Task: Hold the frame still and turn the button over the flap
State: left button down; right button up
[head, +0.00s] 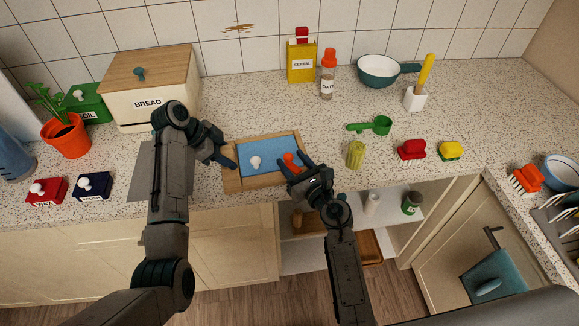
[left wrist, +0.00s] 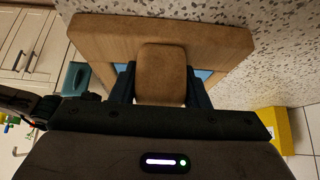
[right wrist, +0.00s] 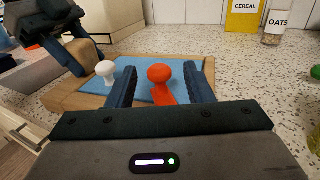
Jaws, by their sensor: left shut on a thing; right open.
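A wooden frame (head: 235,182) with a blue flap (head: 257,149) lies on the counter near its front edge. A white knob (head: 255,162) stands on the flap. The orange-red button (head: 291,160) is at the frame's right side; its round knob and arm show in the right wrist view (right wrist: 160,76). My left gripper (head: 229,157) is shut on a wooden block (left wrist: 161,72) at the frame's left side. My right gripper (head: 294,168) is open, with its fingers on either side of the orange-red button; contact cannot be told.
A grey mat (head: 145,172) and a bread box (head: 150,100) are to the left. A yellow-green ribbed cup (head: 356,154), a green scoop (head: 376,126) and a red brush (head: 411,150) are to the right. The counter behind the frame is clear.

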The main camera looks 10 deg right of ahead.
jog(key=v, duration=1.1)
jog(key=shift+s, duration=0.2)
jog(key=shift+d, duration=0.1)
jog(key=shift+n+y, duration=0.3)
jog(key=shift+y, duration=0.2)
jog(key=x, duration=1.2)
jog(key=shift+w+d+f, duration=0.15)
jog(key=shift+w+f, duration=0.1)
jog(key=shift+f, duration=0.05)
